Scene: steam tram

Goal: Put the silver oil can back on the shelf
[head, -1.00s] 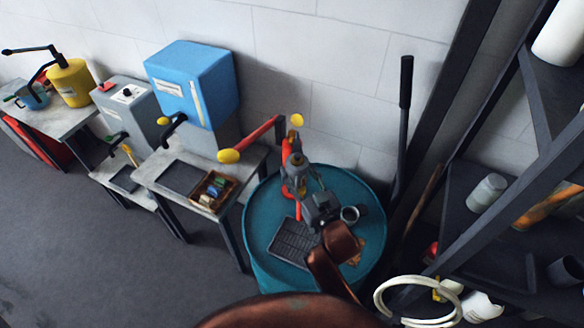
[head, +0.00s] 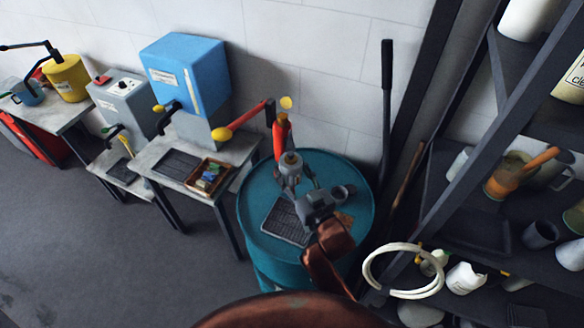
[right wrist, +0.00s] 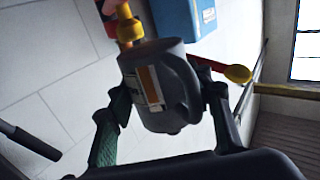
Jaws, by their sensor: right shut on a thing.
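The silver oil can (head: 290,168), a grey body with a brass-coloured top, is held in my right gripper (head: 300,190) above the teal drum. In the right wrist view the can (right wrist: 163,85) shows large, with a white and orange label and a yellow neck, between the two fingers of my right gripper (right wrist: 165,112). The dark shelf (head: 500,155) stands at the right of the head view, with several vessels on its levels. My left gripper is out of view.
A red pump (head: 282,135) with a yellow-knobbed lever rises behind the can at the teal drum (head: 257,215). A grey mug (head: 540,234) and an amber vessel (head: 505,178) stand on the shelf. A pale hose coil (head: 400,292) hangs at its near post.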

